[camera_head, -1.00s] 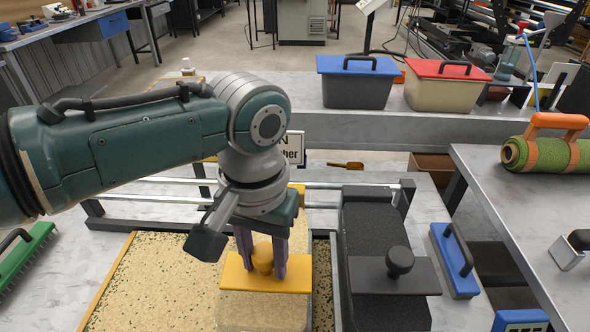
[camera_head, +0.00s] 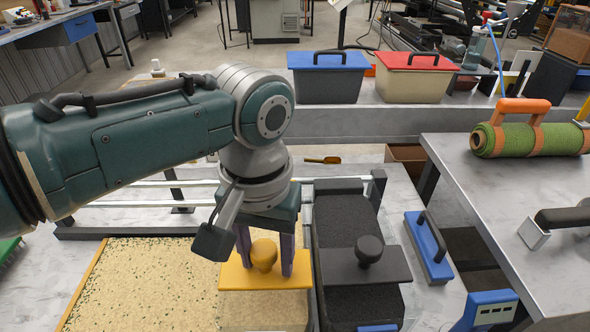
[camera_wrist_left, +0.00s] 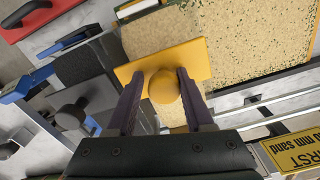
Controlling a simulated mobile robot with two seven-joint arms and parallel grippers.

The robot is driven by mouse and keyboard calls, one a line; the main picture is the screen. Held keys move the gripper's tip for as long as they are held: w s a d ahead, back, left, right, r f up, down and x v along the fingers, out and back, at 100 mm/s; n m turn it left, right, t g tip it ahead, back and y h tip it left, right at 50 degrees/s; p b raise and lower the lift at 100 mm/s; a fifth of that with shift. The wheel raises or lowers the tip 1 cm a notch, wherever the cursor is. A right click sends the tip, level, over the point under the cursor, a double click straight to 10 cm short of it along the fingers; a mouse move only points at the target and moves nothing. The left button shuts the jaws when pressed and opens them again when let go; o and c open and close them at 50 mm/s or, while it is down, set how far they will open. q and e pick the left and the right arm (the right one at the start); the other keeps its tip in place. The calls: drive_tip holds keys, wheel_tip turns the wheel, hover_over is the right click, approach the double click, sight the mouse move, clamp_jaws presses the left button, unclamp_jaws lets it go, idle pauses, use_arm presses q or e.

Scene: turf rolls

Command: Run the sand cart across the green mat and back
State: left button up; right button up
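The sand cart (camera_head: 262,305) is a tan block with a yellow plate (camera_head: 240,276) and a yellow knob (camera_head: 264,255) on top. It stands at the right end of the mat (camera_head: 150,275), which looks tan with green flecks. My left gripper (camera_head: 266,262) points down with one finger on each side of the knob, and the fingers look slightly apart from it. The left wrist view also shows the knob (camera_wrist_left: 163,87) between the fingers (camera_wrist_left: 160,98), and the flecked mat (camera_wrist_left: 250,40) beside the plate. My right gripper is not in view.
A black cart with a dark knob (camera_head: 369,250) stands close on the right. Pale rails (camera_head: 110,201) run behind the mat. A green roll with an orange handle (camera_head: 525,140) lies on the right table. Two lidded bins (camera_head: 328,85) stand behind.

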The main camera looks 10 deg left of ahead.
use_arm(q)
drive_tip(key=o, duration=0.3)
wheel_tip(320, 180, up, 10)
drive_tip(key=shift+p, duration=1.05)
